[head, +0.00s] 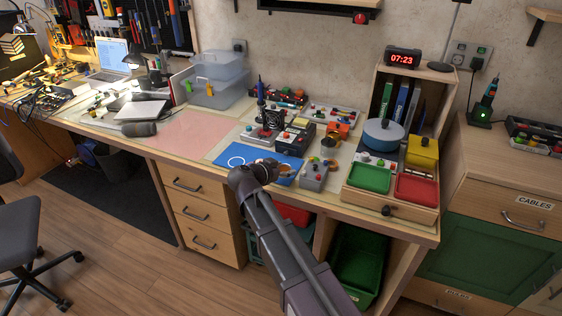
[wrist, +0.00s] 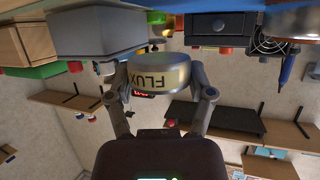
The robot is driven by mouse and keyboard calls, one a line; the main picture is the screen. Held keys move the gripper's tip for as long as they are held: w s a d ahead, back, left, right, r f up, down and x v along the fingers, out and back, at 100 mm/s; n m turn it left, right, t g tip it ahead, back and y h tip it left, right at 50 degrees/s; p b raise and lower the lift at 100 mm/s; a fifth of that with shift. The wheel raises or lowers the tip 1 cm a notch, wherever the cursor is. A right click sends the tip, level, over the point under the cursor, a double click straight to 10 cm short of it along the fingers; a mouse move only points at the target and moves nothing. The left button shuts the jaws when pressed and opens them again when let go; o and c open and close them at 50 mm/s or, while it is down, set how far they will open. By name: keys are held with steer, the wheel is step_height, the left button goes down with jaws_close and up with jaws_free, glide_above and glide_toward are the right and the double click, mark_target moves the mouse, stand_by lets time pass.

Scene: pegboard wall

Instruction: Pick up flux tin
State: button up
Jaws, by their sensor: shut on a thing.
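The flux tin (wrist: 158,79) is a short round tin with a cream label reading FLUX and a metal lid. In the wrist view, which is upside down, it sits between the two fingers of my gripper (wrist: 161,70), which is shut on its sides. In the head view my gripper (head: 265,172) is at the front of the workbench, over the blue mat (head: 238,160). The tin cannot be made out there. I cannot tell whether it touches the bench.
A grey box with knobs (head: 313,176) stands close to the right of my gripper. A black box (head: 295,138) and a small fan (head: 272,120) stand behind. Green (head: 369,179) and red (head: 416,188) trays lie farther right. The pink mat (head: 190,135) to the left is mostly clear.

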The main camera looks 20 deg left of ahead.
steer(key=s+d+r, duration=0.1)
steer(key=s+d, duration=0.5)
steer(key=s, duration=0.4)
steer(key=shift+p, duration=0.45)
